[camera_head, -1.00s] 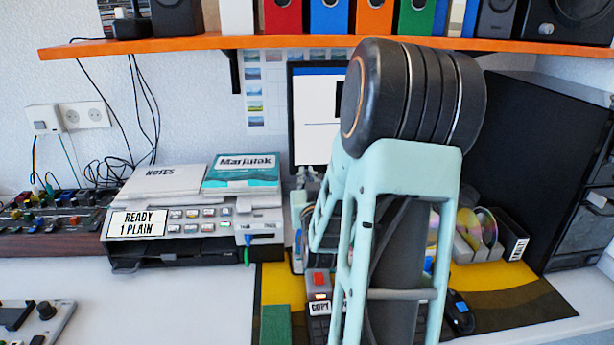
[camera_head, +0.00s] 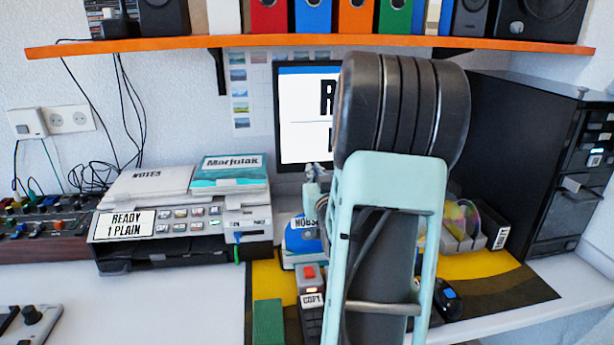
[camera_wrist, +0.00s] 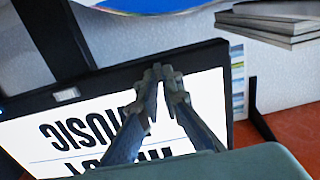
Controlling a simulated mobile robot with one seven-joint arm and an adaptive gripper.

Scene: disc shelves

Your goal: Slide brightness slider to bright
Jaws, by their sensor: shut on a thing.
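In the head view my gripper (camera_head: 318,178) is at the screen's lower edge, partly hidden by my arm. A small white label (camera_wrist: 67,94) is on the bezel.
A printer (camera_head: 185,225) stands left of the monitor. A disc rack (camera_head: 462,235) and a black cabinet (camera_head: 535,160) are at right. An orange shelf (camera_head: 310,48) runs above.

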